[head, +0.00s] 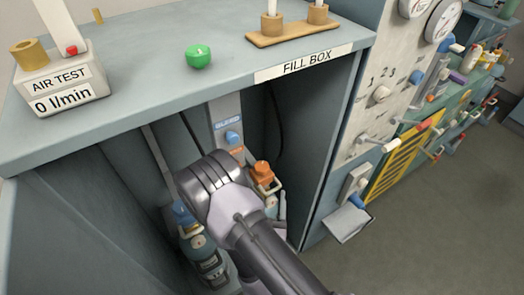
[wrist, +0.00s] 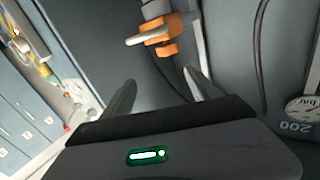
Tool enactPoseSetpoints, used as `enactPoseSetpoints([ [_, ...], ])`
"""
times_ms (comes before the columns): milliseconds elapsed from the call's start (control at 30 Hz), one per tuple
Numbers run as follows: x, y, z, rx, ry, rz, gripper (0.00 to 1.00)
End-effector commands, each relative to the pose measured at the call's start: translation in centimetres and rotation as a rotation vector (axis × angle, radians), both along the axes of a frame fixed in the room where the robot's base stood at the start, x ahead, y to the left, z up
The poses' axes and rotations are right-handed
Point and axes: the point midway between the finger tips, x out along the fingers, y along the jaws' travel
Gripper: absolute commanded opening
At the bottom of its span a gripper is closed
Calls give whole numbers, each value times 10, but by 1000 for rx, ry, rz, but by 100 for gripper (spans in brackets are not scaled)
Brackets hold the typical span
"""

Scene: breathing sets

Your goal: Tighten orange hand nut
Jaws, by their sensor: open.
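The orange hand nut (head: 263,172) is on a fitting inside the fill box, just right of my wrist in the head view. In the wrist view, the orange nut (wrist: 160,30) shows at the top centre with a pale bar beside it. My gripper (wrist: 158,90) is open and empty. Its two fingers point toward the orange fitting, which lies beyond the fingertips and roughly between them, apart from them. In the head view, my wrist hides the fingers and part of the fill box interior.
A blue knob (head: 232,137) sits on the panel behind, under a BLEED label. Cylinders (head: 212,268) stand below my wrist. The fill box's top (head: 140,62) and side wall (head: 315,150) frame the opening. A gauge (wrist: 303,108) shows at the right in the wrist view.

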Motion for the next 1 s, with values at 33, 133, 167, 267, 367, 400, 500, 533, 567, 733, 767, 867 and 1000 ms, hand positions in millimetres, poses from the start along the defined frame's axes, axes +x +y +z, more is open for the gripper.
enactPoseSetpoints([
  [33, -10, 7, -13, -51, 6, 45, 69],
  [133, -15, 14, -23, -96, 6, 90, 69],
  [167, -12, 15, -24, -99, 6, 92, 69],
  [267, 7, 14, -23, -97, 3, 89, 69],
  [367, 34, 15, -22, -95, 2, 87, 69],
  [400, 44, 16, -22, -97, 1, 89, 69],
  [500, 70, 17, -22, -98, 1, 89, 69],
  [533, 77, 18, -22, -97, 1, 89, 69],
  [567, 84, 18, -22, -96, 1, 89, 69],
  [733, 122, 20, -23, -98, 1, 90, 69],
  [767, 127, 21, -23, -99, 3, 91, 69],
  [867, 142, 21, -23, -99, 3, 90, 69],
  [1000, 153, 22, -23, -99, 5, 92, 69],
])
